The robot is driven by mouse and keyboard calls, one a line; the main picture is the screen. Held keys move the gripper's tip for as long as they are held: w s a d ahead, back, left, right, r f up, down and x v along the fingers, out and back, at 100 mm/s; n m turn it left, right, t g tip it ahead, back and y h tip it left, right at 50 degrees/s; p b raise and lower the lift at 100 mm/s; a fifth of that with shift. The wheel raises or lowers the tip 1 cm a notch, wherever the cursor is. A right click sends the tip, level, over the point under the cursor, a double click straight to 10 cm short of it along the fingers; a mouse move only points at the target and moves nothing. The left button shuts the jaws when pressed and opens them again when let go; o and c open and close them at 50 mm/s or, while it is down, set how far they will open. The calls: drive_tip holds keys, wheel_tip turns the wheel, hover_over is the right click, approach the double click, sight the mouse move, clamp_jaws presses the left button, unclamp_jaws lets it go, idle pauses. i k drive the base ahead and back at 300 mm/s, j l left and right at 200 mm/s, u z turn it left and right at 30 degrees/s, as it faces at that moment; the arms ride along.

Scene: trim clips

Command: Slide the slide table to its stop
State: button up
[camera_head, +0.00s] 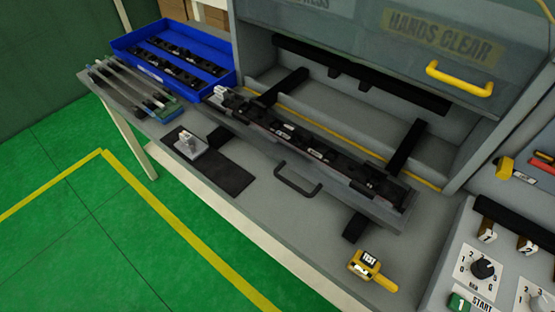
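The slide table (392,213) is a long grey tray that runs diagonally across the workbench in front of the press. A long black trim part (318,148) with several small light clips lies along it. A black bar handle (298,181) sticks out from its front side. Black rails show behind it, one at left (284,87) and one at right (406,146), leading back into the press. A short black rail end (355,228) shows in front of it. The floor of the press bay behind the table is bare. My gripper is not in view.
The press guard (440,52) with a yellow handle (459,80) is raised above the bay. A blue bin (222,88) with black parts stands at left. A yellow tester (372,270) lies at front right, near a control panel (470,248). A black mat (228,176) lies front left.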

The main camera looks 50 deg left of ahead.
sight(359, 197)
drive_tip(key=u, duration=2.05)
